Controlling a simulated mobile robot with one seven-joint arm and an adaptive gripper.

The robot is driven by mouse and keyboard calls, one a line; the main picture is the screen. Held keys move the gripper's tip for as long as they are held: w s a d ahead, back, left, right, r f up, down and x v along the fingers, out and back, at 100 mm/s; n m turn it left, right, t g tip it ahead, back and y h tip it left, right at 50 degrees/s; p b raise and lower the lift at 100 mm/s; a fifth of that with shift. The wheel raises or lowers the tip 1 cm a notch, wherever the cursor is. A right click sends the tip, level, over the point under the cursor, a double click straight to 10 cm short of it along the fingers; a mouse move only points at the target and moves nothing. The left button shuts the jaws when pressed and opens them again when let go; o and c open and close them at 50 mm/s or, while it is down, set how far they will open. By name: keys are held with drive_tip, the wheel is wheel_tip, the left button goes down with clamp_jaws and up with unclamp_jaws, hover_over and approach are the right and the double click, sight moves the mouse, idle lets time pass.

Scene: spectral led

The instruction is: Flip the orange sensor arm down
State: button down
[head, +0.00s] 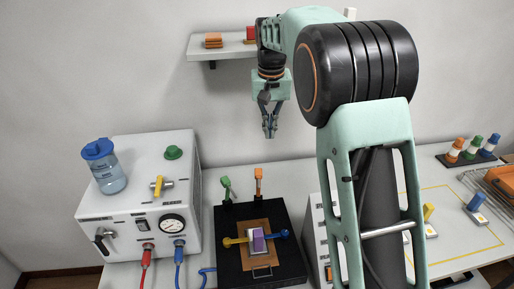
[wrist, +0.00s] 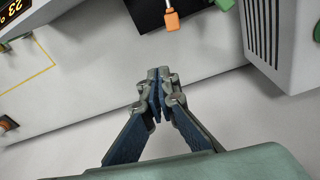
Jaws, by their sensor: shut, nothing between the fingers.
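The orange sensor arm (head: 259,181) stands upright at the back edge of the black base (head: 232,264). Its orange tip also shows in the wrist view (wrist: 171,20), near the top. A green arm (head: 226,189) stands upright to its left. A yellow arm (head: 235,240) and a blue arm (head: 276,234) lie folded inward toward a purple block (head: 259,241) at the centre of the base. My gripper (head: 270,133) is shut and empty. It hangs above and behind the orange arm, apart from it. Its closed fingertips show in the wrist view (wrist: 158,78).
A white machine (head: 140,210) with a gauge and blue-lidded bottle (head: 104,168) stands left of the base. Another white unit (head: 322,235) stands close on the right, partly behind my arm. A wall shelf (head: 222,49) is above. The table behind the base looks clear.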

drive_tip(key=shift+s+a+f+g+p, duration=0.15)
drive_tip(key=shift+a+g, duration=0.15)
drive_tip(key=shift+a, duration=0.4)
drive_tip(key=shift+s+a+f+g+p, duration=0.15)
drive_tip(key=shift+a+g, duration=0.15)
drive_tip(key=shift+a, duration=0.4)
wheel_tip(320, 180, down, 10)
drive_tip(key=shift+p, duration=0.4)
